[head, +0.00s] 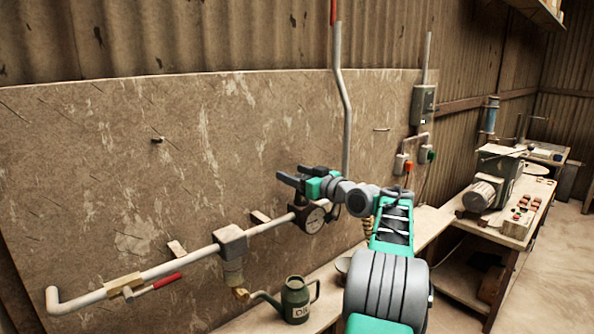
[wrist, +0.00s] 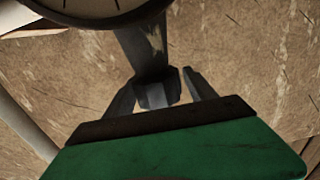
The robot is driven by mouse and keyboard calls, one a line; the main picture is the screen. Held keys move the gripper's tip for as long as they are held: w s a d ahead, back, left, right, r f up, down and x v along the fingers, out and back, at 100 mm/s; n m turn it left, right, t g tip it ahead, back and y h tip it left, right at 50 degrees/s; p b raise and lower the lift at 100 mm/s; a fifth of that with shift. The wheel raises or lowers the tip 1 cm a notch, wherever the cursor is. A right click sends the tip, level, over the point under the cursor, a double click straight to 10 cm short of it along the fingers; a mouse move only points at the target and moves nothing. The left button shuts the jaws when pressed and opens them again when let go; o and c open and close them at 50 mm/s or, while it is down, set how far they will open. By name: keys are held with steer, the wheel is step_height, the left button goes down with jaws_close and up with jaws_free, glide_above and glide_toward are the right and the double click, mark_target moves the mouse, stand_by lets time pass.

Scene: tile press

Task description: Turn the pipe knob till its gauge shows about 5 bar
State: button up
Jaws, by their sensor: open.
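The round pressure gauge (head: 314,220) has a dark rim and a pale face, and sits on the wall pipe just below my gripper. Its needle is too small to read. The gauge also shows at the top edge of the wrist view (wrist: 90,6), mostly cut off. My gripper (head: 287,177) is open in front of the wall panel, above and left of the gauge. In the wrist view a dark stem runs down from beside the gauge to a grey faceted piece, apparently the knob (wrist: 155,94), between my open fingers (wrist: 155,98). I cannot tell whether they touch it.
The pale pipe (head: 180,265) runs along the wall, with a boxy fitting (head: 231,242) and a red-handled valve (head: 153,284) left of the gauge. A green oil can (head: 296,300) stands on the bench below. A machine bench (head: 500,225) is at the right.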

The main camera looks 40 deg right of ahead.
steer(key=c, duration=1.4)
